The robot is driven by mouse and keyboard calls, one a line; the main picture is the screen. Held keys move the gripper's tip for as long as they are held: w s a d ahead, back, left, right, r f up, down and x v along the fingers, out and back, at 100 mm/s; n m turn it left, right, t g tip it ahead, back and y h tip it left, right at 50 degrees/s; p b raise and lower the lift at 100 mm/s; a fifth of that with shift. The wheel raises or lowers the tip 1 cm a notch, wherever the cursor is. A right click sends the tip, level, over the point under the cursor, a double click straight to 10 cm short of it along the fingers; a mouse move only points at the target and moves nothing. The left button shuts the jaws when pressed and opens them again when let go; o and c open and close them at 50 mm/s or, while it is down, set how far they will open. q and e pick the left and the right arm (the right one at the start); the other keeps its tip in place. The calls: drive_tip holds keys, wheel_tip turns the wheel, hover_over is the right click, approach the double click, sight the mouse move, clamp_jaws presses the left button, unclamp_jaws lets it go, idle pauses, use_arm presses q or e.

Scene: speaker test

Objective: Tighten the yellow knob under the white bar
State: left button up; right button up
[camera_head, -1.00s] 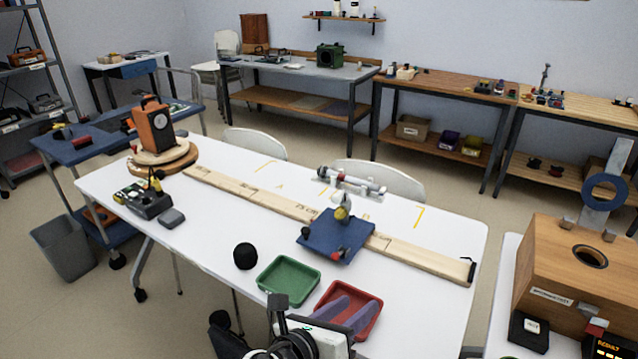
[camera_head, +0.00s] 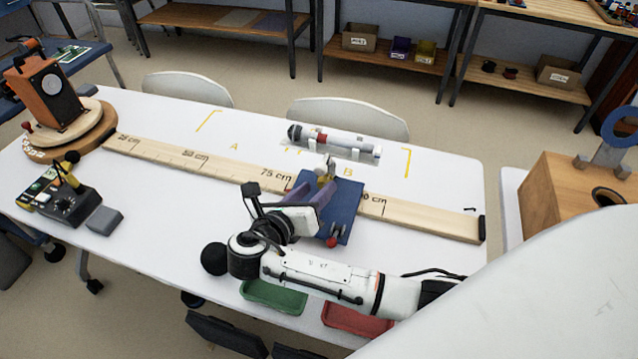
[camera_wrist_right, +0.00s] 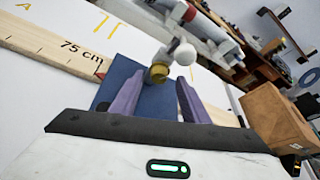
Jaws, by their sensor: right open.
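The yellow knob (camera_wrist_right: 158,73) sits on the blue plate (camera_head: 343,215), which lies across the wooden ruler. A pale bar with a white round end (camera_wrist_right: 182,54) stands just above the knob, and in the head view the knob (camera_head: 326,181) is small and partly crowded by my fingers. My right gripper (camera_head: 308,198) is open, with its purple fingers reaching over the plate. In the right wrist view the fingertips (camera_wrist_right: 157,84) lie either side of the knob in the picture; whether they touch it I cannot tell. My left gripper is out of view.
The wooden ruler (camera_head: 225,171) runs across the white table. A red knob (camera_head: 332,242) is at the plate's near edge. A speaker on a turntable (camera_head: 75,130) stands left, a microphone-like tube (camera_head: 335,140) behind. Green (camera_head: 274,296) and red (camera_head: 357,319) trays lie near my arm.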

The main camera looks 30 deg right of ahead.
sight(323, 184)
drive_tip(key=shift+x, duration=1.5)
drive_tip(key=c, duration=1.1)
drive_tip(key=shift+o, duration=0.2)
drive_tip(key=shift+m, duration=0.3)
drive_tip(key=shift+s+m+t+y, duration=0.1)
drive_tip(key=shift+m+t+y, duration=0.5)
drive_tip(key=shift+m, duration=0.3)
drive_tip(key=shift+d+m+t+y, duration=0.15)
drive_tip(key=shift+m+t+y, duration=0.45)
drive_tip(key=shift+m, duration=0.4)
drive_tip(key=o, duration=1.1)
drive_tip(key=shift+s, duration=0.1)
drive_tip(key=shift+c, duration=0.2)
